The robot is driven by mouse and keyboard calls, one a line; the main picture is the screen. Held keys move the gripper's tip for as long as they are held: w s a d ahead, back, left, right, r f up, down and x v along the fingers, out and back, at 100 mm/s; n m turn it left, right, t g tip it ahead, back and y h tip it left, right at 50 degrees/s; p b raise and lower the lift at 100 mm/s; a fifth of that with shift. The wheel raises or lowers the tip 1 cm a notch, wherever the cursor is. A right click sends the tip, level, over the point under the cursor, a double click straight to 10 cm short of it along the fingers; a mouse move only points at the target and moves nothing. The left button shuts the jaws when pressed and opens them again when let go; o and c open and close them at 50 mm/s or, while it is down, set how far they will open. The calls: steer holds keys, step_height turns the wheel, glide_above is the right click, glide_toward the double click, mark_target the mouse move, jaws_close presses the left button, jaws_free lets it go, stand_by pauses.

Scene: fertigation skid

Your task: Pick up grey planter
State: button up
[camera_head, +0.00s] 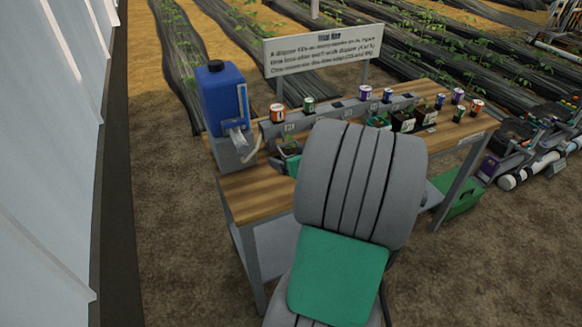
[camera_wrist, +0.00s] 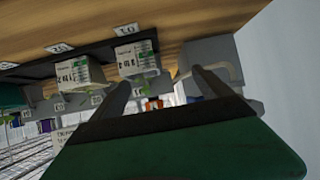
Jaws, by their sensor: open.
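The wrist view shows the bench upside down. Two pale grey planters with printed labels and small seedlings are in it: one near the middle (camera_wrist: 137,57) and one to its left (camera_wrist: 82,72). I cannot tell which is the task's grey planter. My gripper (camera_wrist: 160,80) is open, and its two dark fingers point toward the bench. The middle planter shows toward the left finger, and I see no contact. In the head view, my arm hides most of my gripper and the bench middle. A grey planter (camera_head: 289,149) partly shows left of the arm.
A blue jug (camera_head: 222,98) on a grey stand is at the bench's left end. Several cans and a grey rail line the back, below a sign (camera_head: 322,52). Dark labelled planters (camera_head: 404,123) stand right of my arm. Bare wooden bench top (camera_head: 255,190) is at the front left.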

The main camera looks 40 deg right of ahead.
mark_target(288, 148)
steer(key=d, duration=0.2)
steer(key=d+h, duration=0.1)
steer(key=shift+s+d+f+m+t, duration=0.25)
steer(key=shift+s+d+m+t, duration=0.05)
steer(key=shift+s+m+t, duration=0.1)
steer(key=x, duration=0.7)
steer(key=shift+w+a+p, duration=0.15)
steer(key=shift+a+p, duration=0.05)
steer(key=shift+p, duration=0.15)
steer(key=shift+r, duration=0.1)
steer(key=shift+c, duration=0.6)
steer(key=c, duration=1.4)
